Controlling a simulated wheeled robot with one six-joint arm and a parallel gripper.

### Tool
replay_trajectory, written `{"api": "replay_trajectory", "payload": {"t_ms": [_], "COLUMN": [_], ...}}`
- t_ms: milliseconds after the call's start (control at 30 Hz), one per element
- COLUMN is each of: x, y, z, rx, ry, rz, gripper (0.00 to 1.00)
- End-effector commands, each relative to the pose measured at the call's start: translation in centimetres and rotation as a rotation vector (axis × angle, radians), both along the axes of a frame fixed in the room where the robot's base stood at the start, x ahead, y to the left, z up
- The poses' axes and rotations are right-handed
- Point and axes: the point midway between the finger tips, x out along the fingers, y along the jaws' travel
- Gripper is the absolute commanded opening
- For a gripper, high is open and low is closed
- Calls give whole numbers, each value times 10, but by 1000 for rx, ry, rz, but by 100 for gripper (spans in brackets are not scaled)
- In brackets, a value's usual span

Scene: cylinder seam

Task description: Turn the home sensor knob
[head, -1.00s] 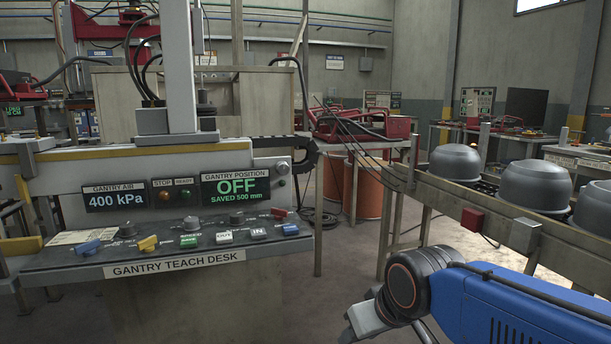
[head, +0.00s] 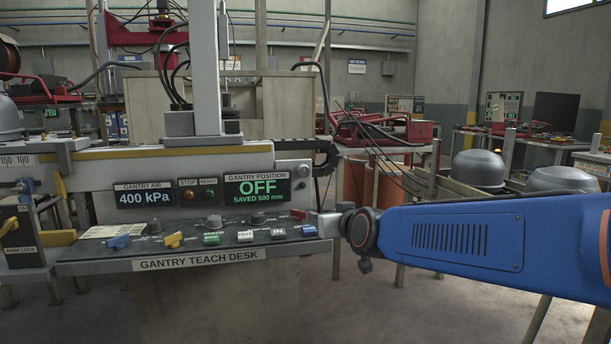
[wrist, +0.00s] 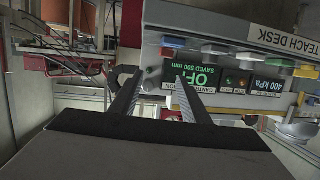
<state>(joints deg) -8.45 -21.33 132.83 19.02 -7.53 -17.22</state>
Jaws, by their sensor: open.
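No label reading home sensor can be made out. A small round knob (head: 303,170) sits on the panel just right of the green gantry position display (head: 257,187), which reads OFF. My gripper (head: 318,222) reaches in from the right at the desk's right end, partly hard to make out there. In the wrist view, upside down, my gripper (wrist: 159,74) is open and empty. Its two fingers point toward the display (wrist: 196,78), short of the panel.
A red lever (head: 299,214) and several coloured switches stand on the desk near my gripper. A black cable chain (head: 322,150) hangs off the rail's right end. A yellow-handled park lock box (head: 20,232) is at the left. Grey domes (head: 478,170) stand on a bench at the right.

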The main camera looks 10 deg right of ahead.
Motion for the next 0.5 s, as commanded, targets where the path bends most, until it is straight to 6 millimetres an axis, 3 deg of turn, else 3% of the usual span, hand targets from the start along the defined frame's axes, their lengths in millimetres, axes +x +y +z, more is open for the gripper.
{"api": "replay_trajectory", "payload": {"t_ms": [100,200,500], "x": [35,53,73], "y": [3,2,-1], "z": [24,39,53], "rx": [0,-1,-5], "ry": [-116,-189,-254], "rz": [-37,-69,-102], "gripper": [42,42,42]}}
